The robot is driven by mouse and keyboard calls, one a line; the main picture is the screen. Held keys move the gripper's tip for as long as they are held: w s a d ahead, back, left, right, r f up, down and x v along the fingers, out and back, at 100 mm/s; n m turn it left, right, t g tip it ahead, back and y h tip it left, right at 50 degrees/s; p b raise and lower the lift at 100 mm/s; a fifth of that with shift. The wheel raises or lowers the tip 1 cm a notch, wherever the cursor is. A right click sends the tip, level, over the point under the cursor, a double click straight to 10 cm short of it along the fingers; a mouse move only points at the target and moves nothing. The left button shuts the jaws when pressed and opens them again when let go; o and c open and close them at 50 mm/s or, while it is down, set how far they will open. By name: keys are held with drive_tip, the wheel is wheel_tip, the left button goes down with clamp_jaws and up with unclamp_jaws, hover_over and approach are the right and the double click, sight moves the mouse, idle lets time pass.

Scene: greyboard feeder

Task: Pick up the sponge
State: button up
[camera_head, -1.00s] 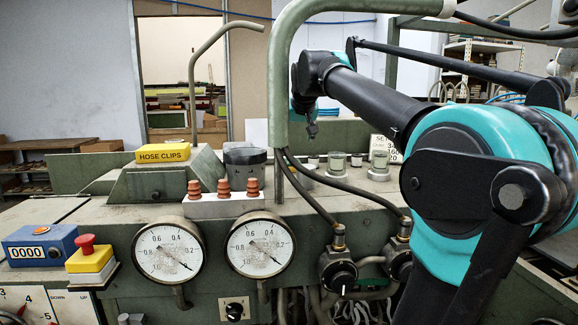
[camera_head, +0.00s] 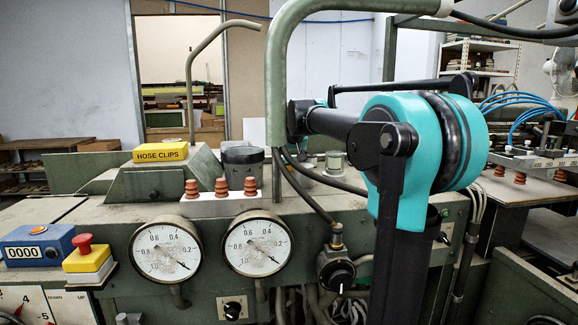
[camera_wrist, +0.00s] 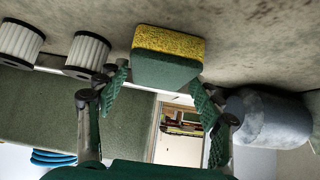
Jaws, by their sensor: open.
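The sponge (camera_wrist: 168,52), a block with a yellow top layer and a green lower layer, shows in the wrist view at top middle, against a stained grey surface. My gripper (camera_wrist: 158,84) is open, its two green pad fingers apart on the left and right just below the sponge in the picture. The sponge lies between and beyond the fingertips; I cannot tell whether they touch it. In the head view I cannot make out the sponge, and my gripper is hidden behind the upright pipe and my arm.
Two white pleated cylinders (camera_wrist: 88,53) stand left of the sponge, and a grey cylinder (camera_wrist: 262,118) close on the right, in the wrist view. In the head view a bent green pipe (camera_head: 276,100) rises before my arm. A yellow hose clips box (camera_head: 161,152) sits left.

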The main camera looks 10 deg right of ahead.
drive_tip(key=shift+w+f, duration=0.4)
drive_tip(key=shift+f, duration=0.15)
drive_tip(key=shift+c, duration=0.3)
drive_tip(key=shift+w+f, duration=0.1)
drive_tip(key=shift+w, duration=0.05)
drive_tip(key=shift+c, duration=2.2)
